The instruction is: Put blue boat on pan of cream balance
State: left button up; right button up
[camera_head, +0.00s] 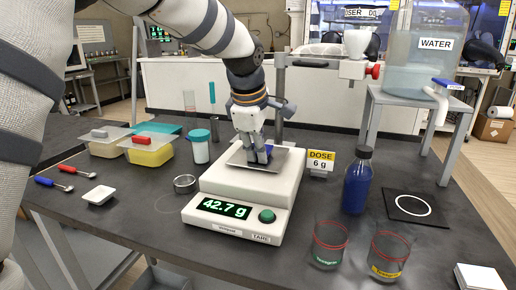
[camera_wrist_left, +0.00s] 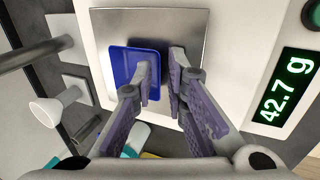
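The blue boat (camera_wrist_left: 122,68), a shallow square tray, lies on the square metal pan (camera_wrist_left: 190,28) of the cream balance (camera_head: 244,192). In the head view the boat (camera_head: 268,149) is mostly hidden by my left gripper (camera_head: 258,157). The gripper points down at the pan, its fingers on either side of one boat wall. In the left wrist view the fingers (camera_wrist_left: 162,80) stand a little apart, one over the boat's inside and one just outside its rim. The balance display (camera_head: 224,208) reads 42.7 g. My right gripper is not in view.
A dose sign (camera_head: 320,162) and blue bottle (camera_head: 357,182) stand right of the balance. Two glass beakers (camera_head: 328,244) are at the front right. A metal ring (camera_head: 185,183), white boat (camera_head: 99,195), spoons and lidded tubs are on the left. A stand rises behind the balance.

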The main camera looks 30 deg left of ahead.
pick_arm(q)
jog(key=shift+r, duration=0.1)
jog(key=v, duration=1.2)
